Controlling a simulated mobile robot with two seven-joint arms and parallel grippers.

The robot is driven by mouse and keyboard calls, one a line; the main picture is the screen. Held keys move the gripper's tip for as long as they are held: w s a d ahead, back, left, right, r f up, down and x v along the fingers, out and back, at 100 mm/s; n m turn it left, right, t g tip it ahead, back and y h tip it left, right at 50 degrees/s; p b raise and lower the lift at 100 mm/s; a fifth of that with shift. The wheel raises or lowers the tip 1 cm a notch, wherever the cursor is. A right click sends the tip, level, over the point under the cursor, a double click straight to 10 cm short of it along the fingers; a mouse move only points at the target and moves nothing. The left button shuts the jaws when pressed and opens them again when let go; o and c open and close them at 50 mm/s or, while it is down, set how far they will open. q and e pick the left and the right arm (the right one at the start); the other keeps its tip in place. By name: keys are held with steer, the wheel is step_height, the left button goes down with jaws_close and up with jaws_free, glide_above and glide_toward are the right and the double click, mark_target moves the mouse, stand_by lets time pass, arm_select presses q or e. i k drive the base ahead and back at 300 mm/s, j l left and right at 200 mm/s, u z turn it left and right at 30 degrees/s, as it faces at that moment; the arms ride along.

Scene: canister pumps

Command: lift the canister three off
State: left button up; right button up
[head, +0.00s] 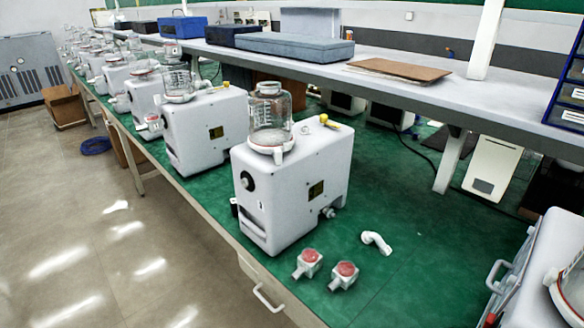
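Clear canisters sit on white pump boxes in a row along the green bench. The nearest canister (270,112) stands upright on the nearest pump (292,190), with a white collar at its base. The second canister (177,83) stands on the pump behind it (205,132). A third canister (143,66) sits farther back on another pump (143,95), partly hidden. No label shows which one is canister three. Neither of my grippers is in view.
Two white fittings with red tops (308,263) (343,274) and a white elbow piece (376,241) lie on the green bench top (420,270). A raised shelf (440,95) runs behind the pumps. A white unit with metal handles (548,265) is cut off at right.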

mark_target(269, 107)
steer(key=j+z, duration=0.1)
steer(key=z, duration=0.3)
steer(key=j+z, duration=0.15)
steer(key=z, duration=0.25)
steer(key=j+z, duration=0.15)
steer(key=z, duration=0.25)
steer(key=k+j+z, duration=0.1)
steer(key=j+z, duration=0.2)
steer(key=k+j+z, duration=0.15)
steer(key=j+z, duration=0.15)
steer(key=j, duration=0.2)
steer(key=k+j, duration=0.2)
steer(key=j, duration=0.25)
steer(key=k+j+z, duration=0.1)
steer(key=j, duration=0.3)
steer(key=k+j+z, duration=0.1)
steer(key=k+j, duration=0.2)
steer(key=j, duration=0.1)
